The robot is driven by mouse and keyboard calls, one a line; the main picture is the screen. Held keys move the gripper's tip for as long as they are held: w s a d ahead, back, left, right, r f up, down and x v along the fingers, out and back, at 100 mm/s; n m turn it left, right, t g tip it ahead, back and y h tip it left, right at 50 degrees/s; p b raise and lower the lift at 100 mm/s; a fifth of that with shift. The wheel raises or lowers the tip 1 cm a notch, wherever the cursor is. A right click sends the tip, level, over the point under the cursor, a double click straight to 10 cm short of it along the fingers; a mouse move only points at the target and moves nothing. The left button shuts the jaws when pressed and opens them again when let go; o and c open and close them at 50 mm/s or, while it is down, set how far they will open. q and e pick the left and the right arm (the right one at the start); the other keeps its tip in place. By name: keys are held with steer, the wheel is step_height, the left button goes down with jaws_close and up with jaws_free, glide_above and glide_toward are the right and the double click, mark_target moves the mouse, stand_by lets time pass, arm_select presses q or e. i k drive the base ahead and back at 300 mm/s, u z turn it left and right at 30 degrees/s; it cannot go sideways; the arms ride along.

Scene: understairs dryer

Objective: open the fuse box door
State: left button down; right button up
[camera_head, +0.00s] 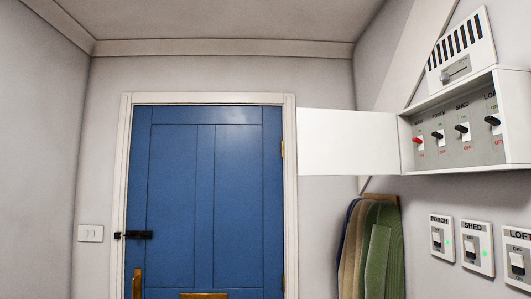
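The fuse box (460,130) is a white box on the right wall. Its white door (348,142) stands swung out to the left from the box's left edge, wide open. The grey panel inside shows several switches with labels. One switch lever is red (417,141) and the others are black. Neither of my grippers shows in this view.
A blue door (205,205) with a black handle is in the far wall. Coats (383,245) hang below the fuse box door. Labelled wall switches (477,247) sit below the box. A slotted white unit (461,50) is above it.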

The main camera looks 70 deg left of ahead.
mark_target(331, 142)
steer(key=u, duration=0.5)
steer(key=k, duration=1.05)
steer(key=u, duration=1.15)
steer(key=i, duration=1.75)
steer(key=z, duration=0.65)
steer(key=i, duration=0.7)
steer(key=z, duration=0.5)
